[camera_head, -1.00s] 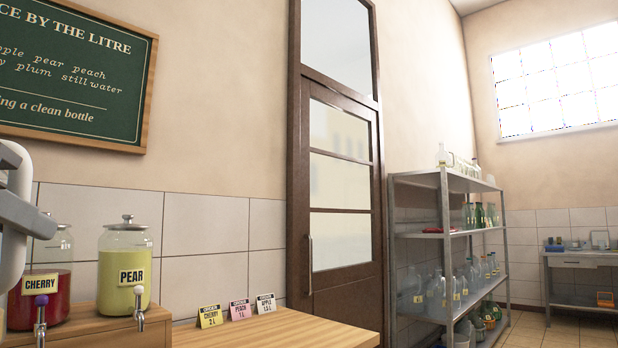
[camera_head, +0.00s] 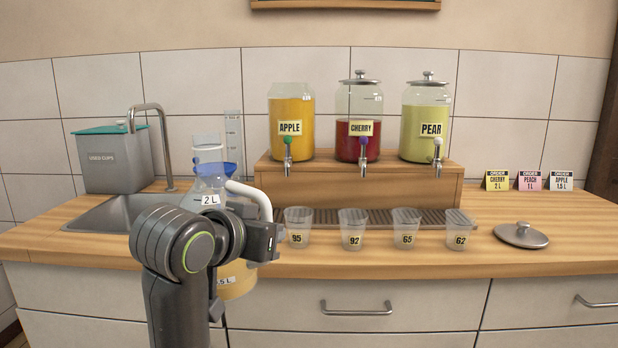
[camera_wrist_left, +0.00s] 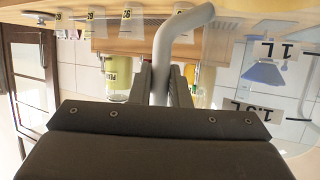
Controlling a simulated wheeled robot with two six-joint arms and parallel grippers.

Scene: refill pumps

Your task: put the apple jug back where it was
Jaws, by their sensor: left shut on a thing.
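My left gripper (camera_head: 268,236) is shut on the white handle (camera_head: 256,195) of a clear jug (camera_head: 238,284), held in front of the counter's front edge. The apple dispenser (camera_head: 291,108), orange and lidless, stands left on the wooden stand. My right gripper is not in view.
Cherry (camera_head: 358,140) and pear (camera_head: 425,125) dispensers stand beside it. Several numbered cups, such as cup 95 (camera_head: 298,222), line the counter front. A loose lid (camera_head: 521,235) lies right.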

